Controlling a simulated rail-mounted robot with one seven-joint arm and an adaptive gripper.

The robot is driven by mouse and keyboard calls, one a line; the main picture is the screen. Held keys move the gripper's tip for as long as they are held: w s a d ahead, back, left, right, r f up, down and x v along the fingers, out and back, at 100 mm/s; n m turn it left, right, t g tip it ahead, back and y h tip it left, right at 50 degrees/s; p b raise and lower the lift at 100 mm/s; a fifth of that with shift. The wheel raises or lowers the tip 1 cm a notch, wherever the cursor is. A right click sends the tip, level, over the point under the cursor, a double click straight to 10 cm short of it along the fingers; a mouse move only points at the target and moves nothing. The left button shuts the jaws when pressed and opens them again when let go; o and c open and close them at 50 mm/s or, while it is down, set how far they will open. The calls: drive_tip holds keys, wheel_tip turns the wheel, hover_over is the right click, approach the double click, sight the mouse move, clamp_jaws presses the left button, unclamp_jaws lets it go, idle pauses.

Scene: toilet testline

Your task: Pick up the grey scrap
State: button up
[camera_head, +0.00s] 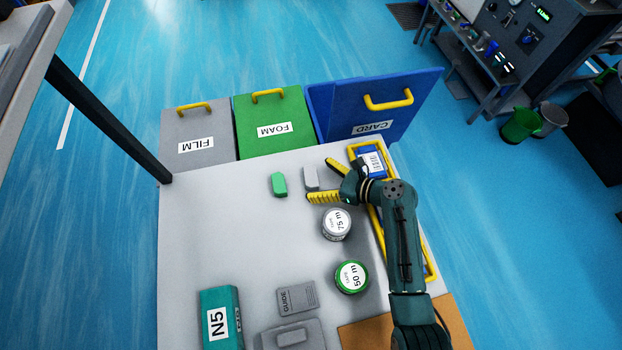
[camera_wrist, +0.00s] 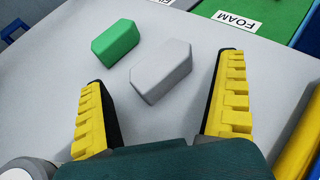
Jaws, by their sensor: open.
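The grey scrap (camera_head: 311,177) is a small light grey block on the grey table (camera_head: 215,230), near its far edge. In the wrist view the grey scrap (camera_wrist: 161,71) lies ahead of and between my two yellow fingers, apart from both. My gripper (camera_head: 322,180) is open and empty, and its fingers (camera_wrist: 160,105) point toward the scrap. In the head view the scrap shows between the fingertips. A green scrap (camera_head: 279,184) lies just left of the grey one, and it also shows in the wrist view (camera_wrist: 115,42).
Bins marked FILM (camera_head: 196,128), FOAM (camera_head: 271,122) and CARD (camera_head: 375,110) stand beyond the far edge. Two round tins, 75 m (camera_head: 337,224) and 50 m (camera_head: 351,277), stand nearer. A yellow-rimmed tray (camera_head: 432,268) lies under my arm. The table's left middle is clear.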

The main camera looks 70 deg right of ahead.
sight(316, 178)
drive_tip(key=x, duration=0.3)
drive_tip(key=shift+d, duration=0.1)
drive_tip(key=c, duration=0.9)
drive_tip(key=shift+r, duration=0.1)
